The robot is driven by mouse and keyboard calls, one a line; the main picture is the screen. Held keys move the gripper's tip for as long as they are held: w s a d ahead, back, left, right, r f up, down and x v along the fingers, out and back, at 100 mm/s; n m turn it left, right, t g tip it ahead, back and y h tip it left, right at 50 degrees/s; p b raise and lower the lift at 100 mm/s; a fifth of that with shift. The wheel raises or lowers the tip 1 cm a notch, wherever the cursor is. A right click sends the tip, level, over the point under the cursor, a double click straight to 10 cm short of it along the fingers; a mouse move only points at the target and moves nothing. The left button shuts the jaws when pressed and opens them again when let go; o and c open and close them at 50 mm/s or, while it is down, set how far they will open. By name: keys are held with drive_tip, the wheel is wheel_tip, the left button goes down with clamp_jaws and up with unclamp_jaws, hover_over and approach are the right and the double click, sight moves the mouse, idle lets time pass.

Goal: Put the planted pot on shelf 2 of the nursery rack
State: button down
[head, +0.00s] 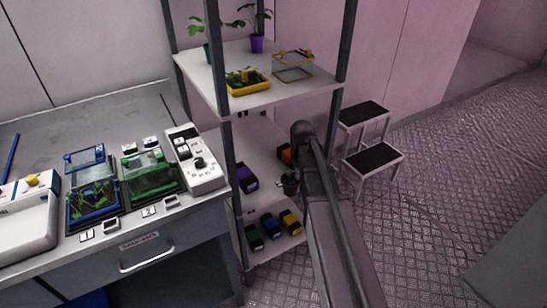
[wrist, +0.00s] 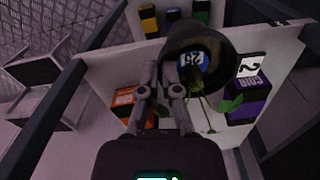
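The planted pot (wrist: 183,38) is dark, with a round blue marking and a thin stem with green leaves (wrist: 230,105). It fills the upper middle of the wrist view. My gripper (wrist: 166,62) has its fingers close together against the pot's side and appears shut on it. In the head view the pot (head: 289,182) is small and dark, beside my arm, at the middle shelf of the nursery rack (head: 262,160). I cannot tell whether the pot touches the shelf.
A purple box (head: 246,177) and an orange box (head: 285,153) stand on the same shelf, either side of the pot. Several boxes stand on the bottom shelf. The top shelf holds a yellow tray (head: 248,88) and plants. A step stool (head: 370,150) is to the right.

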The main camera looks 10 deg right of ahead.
drive_tip(key=w+a, duration=0.2)
drive_tip(key=w, duration=0.5)
drive_tip(key=w+a, duration=0.3)
drive_tip(key=w, duration=0.4)
drive_tip(key=shift+w, duration=0.35)
drive_tip(key=shift+f+b, duration=1.75)
drive_tip(key=shift+b, duration=0.05)
drive_tip(key=shift+d, duration=0.1)
drive_tip(key=c, duration=0.8)
unclamp_jaws()
drive_tip(key=shift+r, duration=0.1)
wheel_tip(320, 180, up, 7)
drive_tip(key=p, duration=0.7)
drive_tip(key=shift+r+p, duration=0.2)
drive_tip(key=shift+p, duration=0.1)
